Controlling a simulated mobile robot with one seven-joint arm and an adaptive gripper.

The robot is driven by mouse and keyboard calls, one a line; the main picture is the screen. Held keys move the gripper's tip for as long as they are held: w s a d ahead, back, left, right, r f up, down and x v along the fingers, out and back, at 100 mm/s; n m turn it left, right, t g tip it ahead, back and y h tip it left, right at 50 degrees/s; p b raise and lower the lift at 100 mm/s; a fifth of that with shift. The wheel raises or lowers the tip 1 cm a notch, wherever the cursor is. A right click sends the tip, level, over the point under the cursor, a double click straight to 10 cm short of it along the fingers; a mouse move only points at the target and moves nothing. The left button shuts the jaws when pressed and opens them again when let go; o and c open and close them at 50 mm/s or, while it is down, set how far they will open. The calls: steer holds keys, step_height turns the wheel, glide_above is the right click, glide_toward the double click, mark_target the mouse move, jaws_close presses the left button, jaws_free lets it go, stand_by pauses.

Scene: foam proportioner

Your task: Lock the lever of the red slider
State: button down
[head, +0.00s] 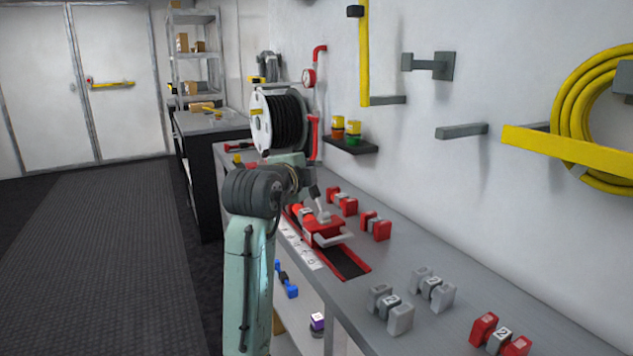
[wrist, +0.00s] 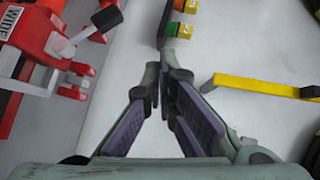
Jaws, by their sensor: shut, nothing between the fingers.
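The red slider (head: 322,230) sits on a dark slotted rail (head: 347,262) set in the grey bench. Light grey metal parts show on and beside it. In the wrist view, red slider parts with a "WIDE" label (wrist: 10,18) fill the upper left. A metal lever with a dark end (wrist: 107,15) sticks out from them toward the upper right. I cannot tell whether the lever is locked. My gripper (wrist: 173,78) is shut and empty, to the right of the lever and apart from it in the picture. In the head view my arm hides the gripper's fingers.
Red blocks (head: 376,226) and grey blocks (head: 391,309) stand along the bench right of the rail. A black hose reel (head: 284,122) stands behind my arm. A wall shelf (head: 350,145) holds yellow, orange and green items. A yellow bar (wrist: 265,87) shows right of my gripper.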

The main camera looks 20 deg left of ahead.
steer(key=shift+s+a+r, duration=0.1)
steer(key=shift+s+r, duration=0.4)
steer(key=shift+s, duration=0.25)
steer(key=shift+s+r, duration=0.5)
steer(key=shift+s, duration=0.2)
